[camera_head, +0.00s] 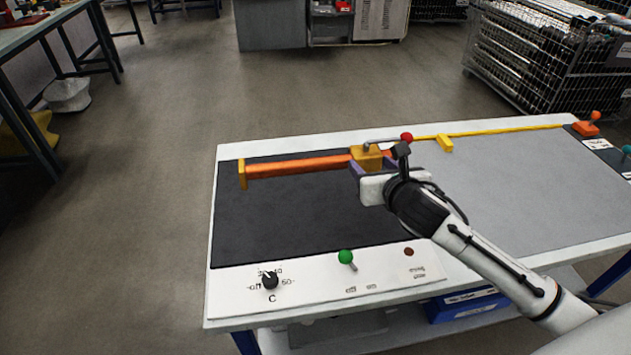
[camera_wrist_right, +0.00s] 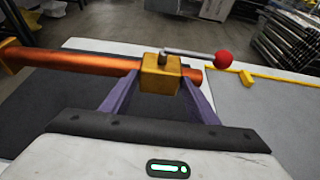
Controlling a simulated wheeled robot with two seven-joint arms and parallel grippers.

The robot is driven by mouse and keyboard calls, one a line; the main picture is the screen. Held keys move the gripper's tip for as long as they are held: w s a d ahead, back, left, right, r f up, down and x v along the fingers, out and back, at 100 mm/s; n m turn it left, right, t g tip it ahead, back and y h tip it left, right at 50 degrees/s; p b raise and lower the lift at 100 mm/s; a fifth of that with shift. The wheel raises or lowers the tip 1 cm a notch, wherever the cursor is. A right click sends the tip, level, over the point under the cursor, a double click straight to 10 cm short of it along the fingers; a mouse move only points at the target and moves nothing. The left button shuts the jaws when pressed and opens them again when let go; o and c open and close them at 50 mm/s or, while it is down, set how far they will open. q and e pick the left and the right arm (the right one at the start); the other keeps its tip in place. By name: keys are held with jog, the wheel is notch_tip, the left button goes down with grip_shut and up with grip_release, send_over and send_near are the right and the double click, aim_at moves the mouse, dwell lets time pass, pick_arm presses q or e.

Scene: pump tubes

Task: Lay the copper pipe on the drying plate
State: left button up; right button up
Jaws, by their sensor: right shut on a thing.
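The copper pipe (camera_head: 300,166) is an orange tube with a yellow flange at its left end and a yellow block near its right end. A metal lever with a red knob sits on the block. My right gripper (camera_head: 367,161) is shut on the yellow block. The right wrist view shows the purple fingers (camera_wrist_right: 158,82) on either side of the block, with the copper pipe (camera_wrist_right: 80,62) running left. The pipe lies crosswise over the far part of the dark drying plate (camera_head: 290,222). I cannot tell whether it touches the plate. My left gripper is out of view.
The white front panel (camera_head: 380,278) carries a black dial (camera_head: 269,281) and a green-knobbed lever (camera_head: 345,257). A grey surface (camera_head: 540,190) with a yellow strip (camera_head: 500,131) lies to the right. An orange fitting (camera_head: 587,126) stands at the far right. The plate's front is clear.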

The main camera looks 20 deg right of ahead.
jog(key=f, duration=0.3)
jog(key=f+b, duration=0.1)
jog(key=f, duration=0.1)
jog(key=shift+s, duration=0.25)
notch_tip(320, 180, down, 4)
jog(key=shift+f+b, duration=0.1)
jog(key=shift+b, duration=0.35)
jog(key=o, duration=1.3)
jog(key=shift+f, duration=0.15)
jog(key=o, duration=0.3)
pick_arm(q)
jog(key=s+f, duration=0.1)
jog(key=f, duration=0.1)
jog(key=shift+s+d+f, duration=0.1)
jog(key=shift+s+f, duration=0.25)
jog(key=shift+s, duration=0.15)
pick_arm(e)
jog(key=shift+s+a, duration=0.1)
jog(key=shift+s, duration=0.05)
pick_arm(q)
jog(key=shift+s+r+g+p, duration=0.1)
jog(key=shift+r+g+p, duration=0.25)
jog(key=shift+p, duration=0.3)
pick_arm(e)
jog(key=v, duration=1.2)
